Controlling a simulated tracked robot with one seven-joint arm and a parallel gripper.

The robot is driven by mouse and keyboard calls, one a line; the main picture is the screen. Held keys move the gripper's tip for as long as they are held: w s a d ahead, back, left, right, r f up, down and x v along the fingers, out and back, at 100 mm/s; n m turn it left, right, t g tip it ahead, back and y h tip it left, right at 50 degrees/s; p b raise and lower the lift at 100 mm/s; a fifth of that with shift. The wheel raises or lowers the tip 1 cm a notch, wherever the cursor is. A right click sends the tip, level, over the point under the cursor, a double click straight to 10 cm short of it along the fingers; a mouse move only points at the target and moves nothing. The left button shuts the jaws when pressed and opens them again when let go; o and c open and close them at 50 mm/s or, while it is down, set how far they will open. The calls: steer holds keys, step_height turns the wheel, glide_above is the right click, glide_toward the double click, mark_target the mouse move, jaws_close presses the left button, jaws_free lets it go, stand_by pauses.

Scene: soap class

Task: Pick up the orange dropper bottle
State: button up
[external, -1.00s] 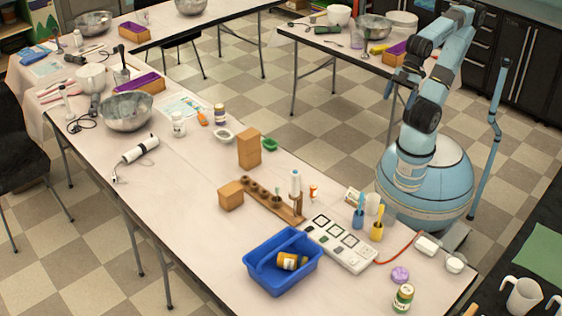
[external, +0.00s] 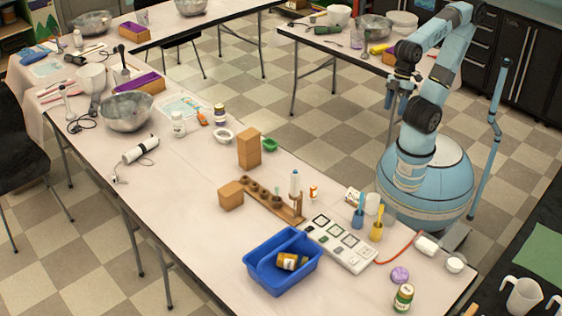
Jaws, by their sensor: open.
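A small orange-and-white bottle (external: 313,192) stands upright on the table, right of the wooden rack; it looks like the orange dropper bottle, though it is too small to read. An orange object (external: 202,118) farther back on the table is too small to identify. My gripper (external: 391,102) hangs from the raised arm, pointing down, well above and right of the small bottle and apart from it. It is open and empty.
A wooden rack (external: 258,199) with a white-topped holder stands left of the small bottle. A brown block (external: 249,149), a blue tray (external: 255,276) with amber bottles, a white panel (external: 343,247), and blue (external: 358,217) and yellow (external: 377,232) holders are nearby.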

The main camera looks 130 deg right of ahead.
steer(key=w+d+f+m+g+y, duration=0.2)
steer(key=w+f+m+g+y, duration=0.25)
steer(key=w+f, duration=0.25)
steer(key=m+t+y, duration=0.7)
steer(key=m+t, duration=0.7)
steer(key=m, duration=0.7)
glide_toward(313, 186)
steer(key=x, duration=1)
steer(key=shift+a+f, duration=0.1)
steer(key=shift+f, duration=0.15)
steer(key=shift+c, duration=0.4)
steer(key=c, duration=0.9)
